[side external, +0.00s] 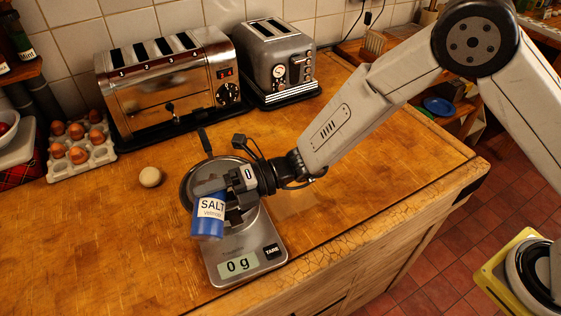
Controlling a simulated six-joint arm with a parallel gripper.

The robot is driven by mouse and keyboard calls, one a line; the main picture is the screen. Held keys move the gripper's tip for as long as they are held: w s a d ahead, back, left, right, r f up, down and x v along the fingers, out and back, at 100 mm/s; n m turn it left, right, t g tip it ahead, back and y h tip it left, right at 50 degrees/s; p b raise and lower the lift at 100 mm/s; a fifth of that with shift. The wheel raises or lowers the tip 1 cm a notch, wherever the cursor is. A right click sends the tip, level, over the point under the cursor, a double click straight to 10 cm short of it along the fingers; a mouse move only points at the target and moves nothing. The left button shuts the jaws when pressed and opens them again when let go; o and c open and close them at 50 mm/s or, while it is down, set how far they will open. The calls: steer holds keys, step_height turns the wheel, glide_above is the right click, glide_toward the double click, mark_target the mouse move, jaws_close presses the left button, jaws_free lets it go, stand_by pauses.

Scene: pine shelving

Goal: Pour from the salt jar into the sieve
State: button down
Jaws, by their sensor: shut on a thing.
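The salt jar (209,222) is blue with a white label reading SALT. My gripper (232,203) is shut on it from the right and holds it over the front left part of the sieve. The jar looks close to upright, with a slight lean; its opening cannot be made out. The sieve (190,181) is a round metal one with a dark handle pointing to the back. It rests on the kitchen scale (221,278), whose display reads 0 g. The jar and gripper hide much of the sieve's inside. No salt stream shows.
A large toaster (170,80) and a smaller toaster (278,65) stand along the tiled wall. A pale round ball or egg (150,177) lies left of the sieve. An egg tray (82,160) sits further left. The worktop's front left and right are clear.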

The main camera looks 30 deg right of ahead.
steer(key=shift+r+m+y, duration=0.45)
steer(key=shift+m+y, duration=0.05)
steer(key=shift+m, duration=0.6)
stand_by(4.2)
stand_by(2.7)
